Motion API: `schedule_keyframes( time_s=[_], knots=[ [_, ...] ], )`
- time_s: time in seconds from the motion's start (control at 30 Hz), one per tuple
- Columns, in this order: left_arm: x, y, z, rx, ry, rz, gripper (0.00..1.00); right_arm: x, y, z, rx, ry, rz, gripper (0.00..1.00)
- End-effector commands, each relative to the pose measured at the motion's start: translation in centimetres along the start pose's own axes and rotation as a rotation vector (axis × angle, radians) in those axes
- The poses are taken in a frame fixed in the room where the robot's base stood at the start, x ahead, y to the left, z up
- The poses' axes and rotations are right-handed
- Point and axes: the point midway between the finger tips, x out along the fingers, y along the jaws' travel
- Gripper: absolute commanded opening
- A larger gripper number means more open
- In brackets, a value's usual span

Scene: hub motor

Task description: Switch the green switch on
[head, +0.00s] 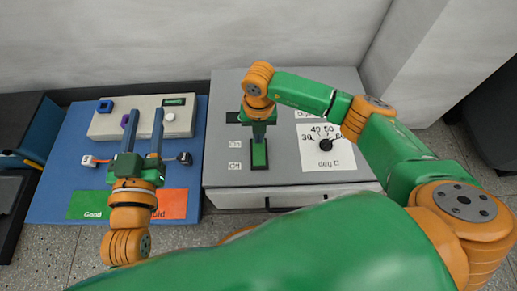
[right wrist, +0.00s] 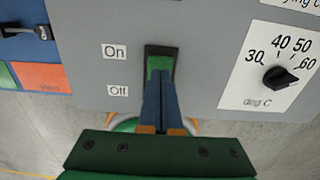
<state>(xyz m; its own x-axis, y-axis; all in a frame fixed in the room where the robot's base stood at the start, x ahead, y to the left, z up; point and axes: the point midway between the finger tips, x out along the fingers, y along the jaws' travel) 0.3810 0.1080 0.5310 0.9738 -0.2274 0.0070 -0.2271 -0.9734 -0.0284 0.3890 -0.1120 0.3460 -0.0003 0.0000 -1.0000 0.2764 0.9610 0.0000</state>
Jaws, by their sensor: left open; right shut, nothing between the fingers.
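The green switch (head: 259,156) sits in a black frame on the sloped top of a grey box (head: 290,177). It also shows in the right wrist view (right wrist: 159,63), beside an "On" label (right wrist: 115,51) and, below it, an "Off" label (right wrist: 118,90). My right gripper (head: 259,138) is shut and empty, its blue fingers together over the switch. In the right wrist view the fingertips (right wrist: 160,82) cover the switch's lower part; whether they touch it I cannot tell. The switch's tilt is unclear. My left gripper (head: 144,112) is open over the blue board.
The blue board (head: 50,193) at left holds a beige device (head: 104,124), small connectors, and green (head: 88,205) and orange (head: 172,204) patches. A black dial (head: 326,145) sits right of the switch. A wall stands behind.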

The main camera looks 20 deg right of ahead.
Motion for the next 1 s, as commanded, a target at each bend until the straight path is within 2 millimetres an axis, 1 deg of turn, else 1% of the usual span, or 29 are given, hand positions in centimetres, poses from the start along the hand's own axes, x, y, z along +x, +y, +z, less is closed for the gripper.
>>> schedule_keyframes(
  time_s=[0.27, 1.0],
  knots=[
    [0.0, 0.0, -0.1, 0.003, 0.004, 0.001, 0.45, 0.1, 0.0, 0.0, 0.000, 0.000, 0.000, 0.00],
    [0.0, 0.0, 0.9, 0.001, 0.001, 0.000, 0.45, 1.2, 0.0, 0.0, 0.000, 0.000, 0.000, 0.00]
  ],
)
